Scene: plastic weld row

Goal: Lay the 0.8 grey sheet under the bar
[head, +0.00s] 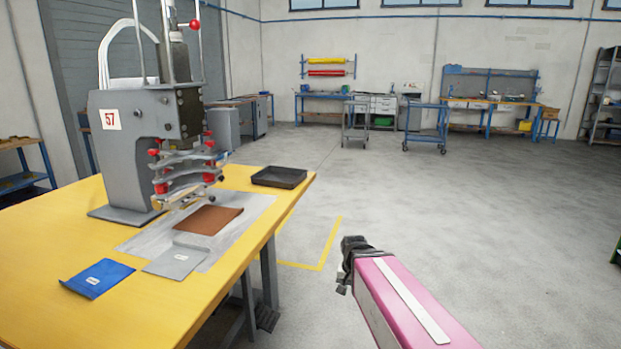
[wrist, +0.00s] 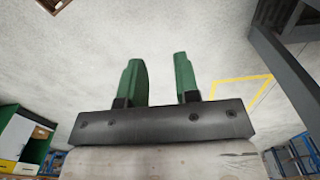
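The bar (head: 176,196) is on the welding machine (head: 130,140) marked 57, raised above the table. A brown pad (head: 208,220) lies below and in front of it on a pale plate. My gripper (wrist: 160,75) has two green fingers, apart with nothing between them. It is off the table, over the floor, to the right of the sheets.
A black tray (head: 279,177) sits at the table's far right corner. A dark foot pedal (head: 267,318) is on the floor by the table leg. Blue carts (head: 427,128) and benches stand far back. The floor right of the table is clear, with a yellow marking (head: 322,262).

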